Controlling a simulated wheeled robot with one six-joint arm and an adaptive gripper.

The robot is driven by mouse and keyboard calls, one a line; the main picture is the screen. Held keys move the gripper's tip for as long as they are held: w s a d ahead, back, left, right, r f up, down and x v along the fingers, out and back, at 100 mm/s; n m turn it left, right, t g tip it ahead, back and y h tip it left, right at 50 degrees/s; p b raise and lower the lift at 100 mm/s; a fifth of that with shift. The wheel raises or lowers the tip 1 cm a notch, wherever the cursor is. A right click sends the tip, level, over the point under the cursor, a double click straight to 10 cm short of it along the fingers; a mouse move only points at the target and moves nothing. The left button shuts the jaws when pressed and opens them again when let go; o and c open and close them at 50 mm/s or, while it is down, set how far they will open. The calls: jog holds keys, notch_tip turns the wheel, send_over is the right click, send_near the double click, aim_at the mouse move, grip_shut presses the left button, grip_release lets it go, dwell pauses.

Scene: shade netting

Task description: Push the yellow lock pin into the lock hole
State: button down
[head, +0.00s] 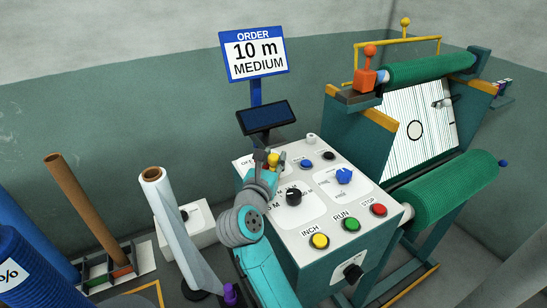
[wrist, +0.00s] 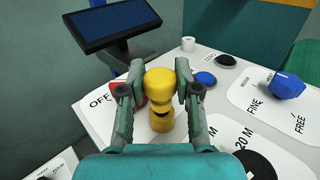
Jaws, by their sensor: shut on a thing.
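The yellow lock pin (wrist: 160,92) has a rounded head and a narrower body with a dark gap partway down. My gripper (wrist: 159,75) is shut on it, one finger on each side, over the far left part of the white console top. The pin also shows as a small yellow shape in the head view (head: 274,159), beside my gripper (head: 267,158). It looks roughly upright. A red part (wrist: 118,89) is partly hidden behind the left finger, near the "OFF" label. I cannot make out the lock hole; the pin and fingers cover the area below.
The console (head: 372,206) carries a blue knob (head: 344,176), a black dial (head: 293,196) and INCH, RUN and STOP buttons. A dark screen (wrist: 115,24) stands just behind my gripper. Green netting rolls (head: 455,187) are to the right.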

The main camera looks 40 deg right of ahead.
jog(key=shift+f, duration=0.55)
jog(key=c, duration=0.7)
grip_release()
jog(key=shift+c, duration=0.2)
jog(key=v, duration=1.2)
jog(key=shift+r, duration=0.1)
jog(key=shift+a, duration=0.15)
